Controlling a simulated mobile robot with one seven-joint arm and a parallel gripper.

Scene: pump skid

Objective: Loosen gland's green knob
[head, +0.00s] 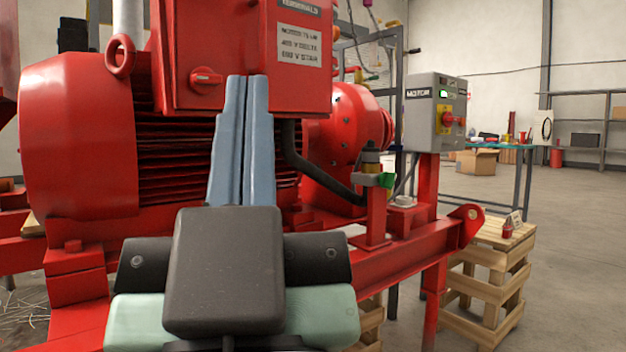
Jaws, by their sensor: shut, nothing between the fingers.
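A darker cylindrical part with a yellowish band stands above the fitting. My gripper (247,80) is in the middle left, its two long blue-grey fingers pointing up and pressed together with nothing between them. It is well left of the green knob and apart from it. My gripper's dark body hides part of the red motor behind it.
The big red motor (75,135) and its red terminal box (215,60) fill the left. A grey motor control box (434,112) with a red switch stands right of the knob. A wooden crate (490,280) stands at the lower right.

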